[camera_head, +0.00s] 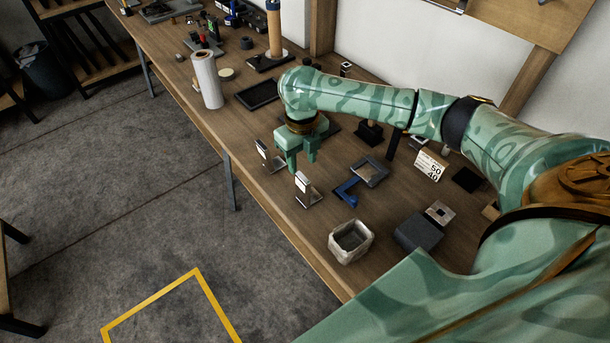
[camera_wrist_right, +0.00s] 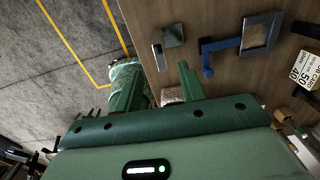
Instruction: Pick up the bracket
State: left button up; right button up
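Two small metal brackets, each an upright plate on a flat base, stand on the workbench; I cannot tell which one is meant. The nearer bracket (camera_head: 308,190) is just in front of my right gripper (camera_head: 302,164). The farther bracket (camera_head: 264,154) is to the gripper's left, near the bench edge. The right gripper points down, open, with nothing seen in its fingers. In the right wrist view, a bracket (camera_wrist_right: 172,36) lies beyond the fingers. A pale thing (camera_wrist_right: 172,95) shows between them, partly hidden.
A blue part (camera_head: 345,191) and a square frame (camera_head: 369,172) lie right of the nearer bracket. A pale square container (camera_head: 350,242) and a dark block (camera_head: 418,233) stand closer. A paper roll (camera_head: 207,79) and black tray (camera_head: 258,94) are farther back. The bench edge is close by on the left.

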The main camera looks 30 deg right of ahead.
aim_at(303, 177)
jog(key=shift+f, duration=0.85)
jog(key=shift+f+b, duration=0.3)
jog(key=shift+f, duration=0.05)
notch_tip(303, 177, down, 5)
jog(key=shift+b, duration=1.05)
jog(key=shift+r, duration=0.1)
jog(key=shift+c, duration=0.7)
pick_arm(q)
jog(key=f, duration=0.3)
jog(key=shift+w+d, duration=0.2)
jog(key=shift+d, duration=0.15)
pick_arm(e)
grip_shut()
